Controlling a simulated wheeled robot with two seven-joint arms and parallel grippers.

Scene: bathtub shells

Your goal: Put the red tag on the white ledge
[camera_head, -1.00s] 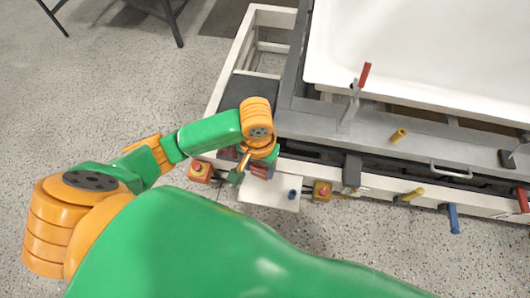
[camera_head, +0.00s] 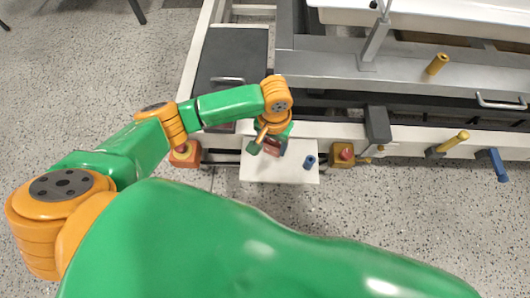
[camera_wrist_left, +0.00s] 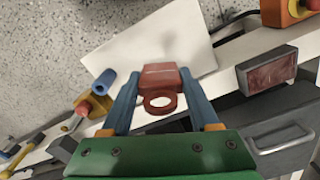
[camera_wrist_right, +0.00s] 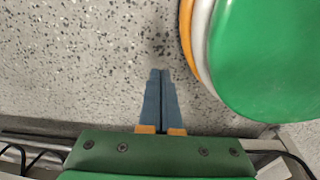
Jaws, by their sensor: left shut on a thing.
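The red tag (camera_wrist_left: 158,77), a block with a ring on it, is held between the blue fingers of my left gripper (camera_wrist_left: 159,74). In the head view the tag (camera_head: 271,147) shows below my left wrist, and the left gripper (camera_head: 268,143) is partly hidden by the arm. The white ledge (camera_head: 285,174) is a flat plate on the front of the tub frame. The tag overlaps the ledge (camera_wrist_left: 150,40) in the left wrist view; I cannot tell whether they touch. My right gripper (camera_wrist_right: 160,75) is shut and empty above the speckled floor.
A blue peg (camera_head: 310,161) stands at the ledge's right side. Button boxes sit left (camera_head: 185,153) and right (camera_head: 342,154) of the ledge. A reddish panel (camera_wrist_left: 268,72) is on the frame beside it. Yellow handles (camera_head: 437,64) and a blue one (camera_head: 498,165) stick out farther right.

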